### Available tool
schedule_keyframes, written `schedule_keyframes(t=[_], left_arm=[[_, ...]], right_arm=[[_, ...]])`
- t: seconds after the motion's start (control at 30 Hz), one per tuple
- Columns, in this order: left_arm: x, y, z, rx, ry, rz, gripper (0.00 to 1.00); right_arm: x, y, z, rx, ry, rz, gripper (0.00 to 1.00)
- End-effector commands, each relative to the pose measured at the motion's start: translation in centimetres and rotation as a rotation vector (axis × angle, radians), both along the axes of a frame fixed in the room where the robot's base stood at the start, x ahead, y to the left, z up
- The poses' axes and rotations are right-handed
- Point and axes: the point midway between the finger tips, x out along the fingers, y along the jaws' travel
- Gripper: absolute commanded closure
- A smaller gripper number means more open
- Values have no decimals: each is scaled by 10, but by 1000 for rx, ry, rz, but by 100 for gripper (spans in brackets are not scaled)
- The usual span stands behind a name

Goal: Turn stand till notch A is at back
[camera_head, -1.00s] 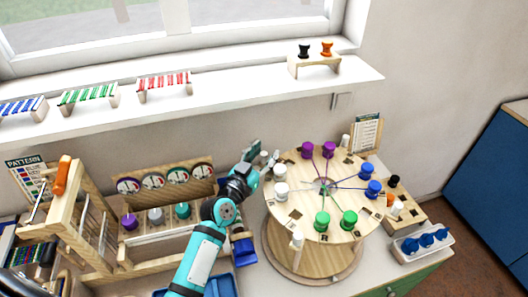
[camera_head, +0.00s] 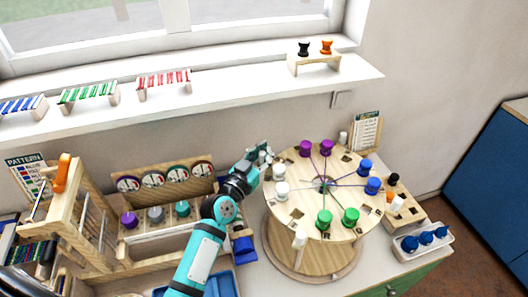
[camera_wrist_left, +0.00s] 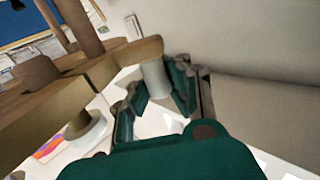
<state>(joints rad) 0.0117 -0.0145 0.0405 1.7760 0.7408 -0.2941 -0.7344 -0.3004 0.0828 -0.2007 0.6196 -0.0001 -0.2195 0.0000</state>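The round wooden stand (camera_head: 300,207) sits on a wooden base (camera_head: 305,258) at the right of the table. Its top carries purple (camera_head: 306,148), blue (camera_head: 372,186), green (camera_head: 324,220) and white (camera_head: 282,189) bobbins with threads running to the centre. White pegs stand out around its rim, at the front (camera_head: 300,239) and the back (camera_head: 343,138). My left gripper (camera_head: 264,156) is at the stand's back-left rim. In the left wrist view its green fingers close around a white peg (camera_wrist_left: 154,76) at the wooden rim. My right gripper is out of view.
A pattern card (camera_head: 367,131) stands behind the stand. A small wooden rack (camera_head: 407,212) and a white tray of blue bobbins (camera_head: 423,241) are close on its right. A wooden unit with dials (camera_head: 165,178) stands left of my arm.

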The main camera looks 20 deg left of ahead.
Motion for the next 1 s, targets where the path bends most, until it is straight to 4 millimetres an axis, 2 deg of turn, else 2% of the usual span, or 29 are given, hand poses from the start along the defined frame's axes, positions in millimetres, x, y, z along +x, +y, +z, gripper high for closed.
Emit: schedule_keyframes(t=[0.17, 0.5, 0.6, 0.73, 1.0], left_arm=[[3, 1, -2, 2, -2, -11, 100], [34, -8, -7, 4, -11, -187, 100], [40, -11, -5, 2, -8, -225, 100], [44, -13, -3, 2, -1, -255, 100], [45, -13, -1, -1, 3, -263, 100]], right_arm=[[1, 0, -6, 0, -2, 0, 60], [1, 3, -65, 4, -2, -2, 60], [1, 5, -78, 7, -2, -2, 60], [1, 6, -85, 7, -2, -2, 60], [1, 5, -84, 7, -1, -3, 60]])
